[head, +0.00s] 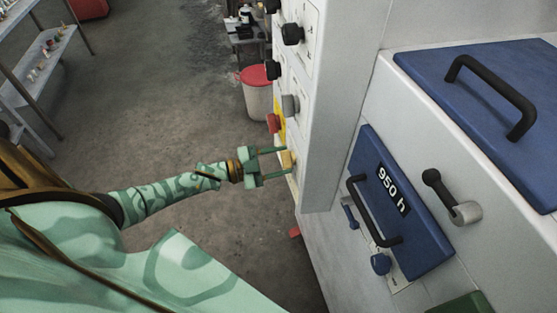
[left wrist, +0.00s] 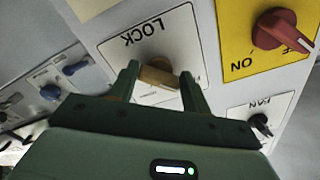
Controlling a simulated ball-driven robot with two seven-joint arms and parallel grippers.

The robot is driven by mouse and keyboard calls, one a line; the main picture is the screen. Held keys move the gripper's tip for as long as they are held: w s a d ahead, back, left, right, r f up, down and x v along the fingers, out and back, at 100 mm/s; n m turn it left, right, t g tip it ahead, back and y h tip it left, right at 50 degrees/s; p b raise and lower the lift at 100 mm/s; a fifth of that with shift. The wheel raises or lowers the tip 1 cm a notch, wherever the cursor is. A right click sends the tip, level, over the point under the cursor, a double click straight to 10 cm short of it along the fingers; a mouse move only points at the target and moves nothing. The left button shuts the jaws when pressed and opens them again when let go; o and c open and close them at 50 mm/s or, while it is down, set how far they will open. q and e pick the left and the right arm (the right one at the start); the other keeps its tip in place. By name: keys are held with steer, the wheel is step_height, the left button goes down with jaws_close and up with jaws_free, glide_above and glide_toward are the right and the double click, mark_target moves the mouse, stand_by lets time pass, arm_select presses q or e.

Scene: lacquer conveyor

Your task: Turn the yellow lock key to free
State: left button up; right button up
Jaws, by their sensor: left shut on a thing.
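The yellow lock key (left wrist: 157,77) shows in the left wrist view as a tan-yellow bar on a white plate marked LOCK (left wrist: 143,35), seen upside down. In the head view the key (head: 287,159) is a small yellow piece on the panel's side. My left gripper (head: 283,162) reaches it from the left, with one green finger on each side of it. The plate's position words are too hidden to read. My right gripper is not in view.
A red knob (left wrist: 282,28) on a yellow ON plate sits beside the lock plate, with a black FAN knob (left wrist: 260,124) below it. Open floor (head: 170,110) lies left.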

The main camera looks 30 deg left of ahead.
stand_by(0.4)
arm_select(q)
steer(key=o, duration=1)
steer(key=shift+c, duration=0.2)
steer(key=v, duration=1.6)
steer(key=shift+a, duration=0.15)
steer(key=shift+s, duration=0.15)
